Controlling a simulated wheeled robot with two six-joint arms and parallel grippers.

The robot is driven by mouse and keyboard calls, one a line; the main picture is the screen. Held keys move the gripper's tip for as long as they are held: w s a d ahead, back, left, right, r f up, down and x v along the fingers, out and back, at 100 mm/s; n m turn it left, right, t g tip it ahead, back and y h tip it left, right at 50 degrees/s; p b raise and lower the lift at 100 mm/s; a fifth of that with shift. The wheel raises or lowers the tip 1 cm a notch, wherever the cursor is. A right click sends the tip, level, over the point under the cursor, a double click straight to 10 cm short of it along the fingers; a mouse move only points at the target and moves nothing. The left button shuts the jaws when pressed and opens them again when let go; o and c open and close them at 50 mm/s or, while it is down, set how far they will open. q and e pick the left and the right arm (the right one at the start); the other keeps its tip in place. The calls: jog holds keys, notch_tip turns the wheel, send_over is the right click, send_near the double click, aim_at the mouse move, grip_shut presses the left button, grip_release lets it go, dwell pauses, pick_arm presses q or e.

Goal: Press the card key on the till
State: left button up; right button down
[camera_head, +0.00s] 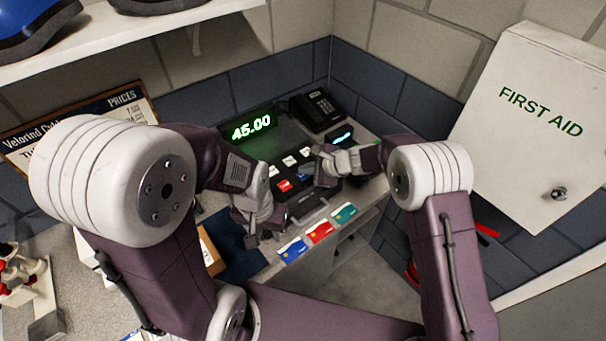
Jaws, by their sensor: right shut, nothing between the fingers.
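The till (265,150) stands in the corner of the counter, its green display reading 45.00. Its sloped key panel shows several white keys (288,161), a red key (284,185) and a blue key (304,177). Labels are too small to read, so I cannot tell which is the card key. My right gripper (322,172) is shut and empty over the right side of the key panel, covering part of it. I cannot tell whether it touches a key. My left gripper (266,228) hangs in front of the till, left of the bank cards; its finger gap is unclear.
Blue, red and teal cards (319,231) lie along the counter's front edge. A black phone (318,110) stands behind the till, and a small lit device (341,138) is right of it. A first aid cabinet (530,125) and a shelf (150,40) flank the corner.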

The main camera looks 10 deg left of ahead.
aim_at(306, 176)
jog(key=shift+r+p, duration=0.35)
jog(key=shift+r, duration=0.2)
notch_tip(306, 176, up, 6)
jog(key=p, duration=0.4)
dwell(0.8)
